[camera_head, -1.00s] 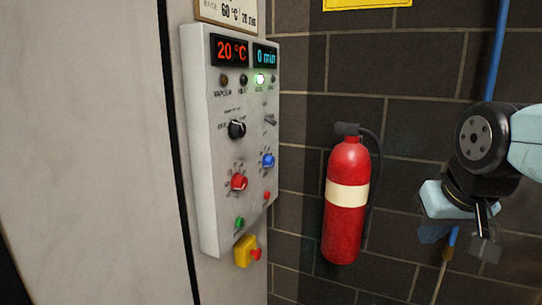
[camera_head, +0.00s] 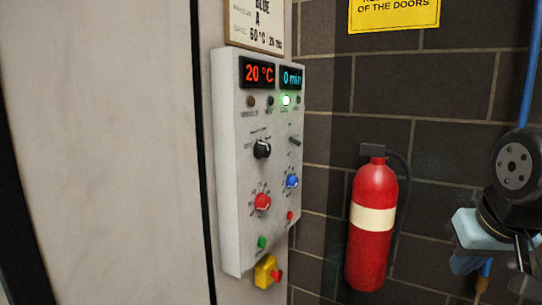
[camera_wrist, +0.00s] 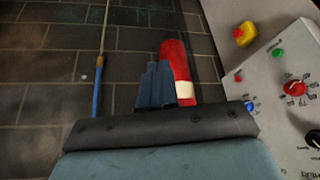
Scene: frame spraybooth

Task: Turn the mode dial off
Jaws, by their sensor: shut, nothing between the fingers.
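The mode dial appears to be the black knob (camera_head: 262,149) on the upper middle of the white control panel (camera_head: 232,210). Its labels are too small to read for sure. The black knob also shows at the right edge of the wrist view (camera_wrist: 313,141), partly cut off. My gripper (camera_head: 522,262) is at the far right of the head view, well apart from the panel. In the wrist view, my gripper's fingers (camera_wrist: 156,85) are together and empty, in front of the extinguisher.
A red fire extinguisher (camera_head: 371,245) hangs on the dark brick wall between the panel and my arm. Red (camera_head: 262,202) and blue (camera_head: 292,181) knobs sit below the black one. A yellow box with a red button (camera_head: 266,272) is below.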

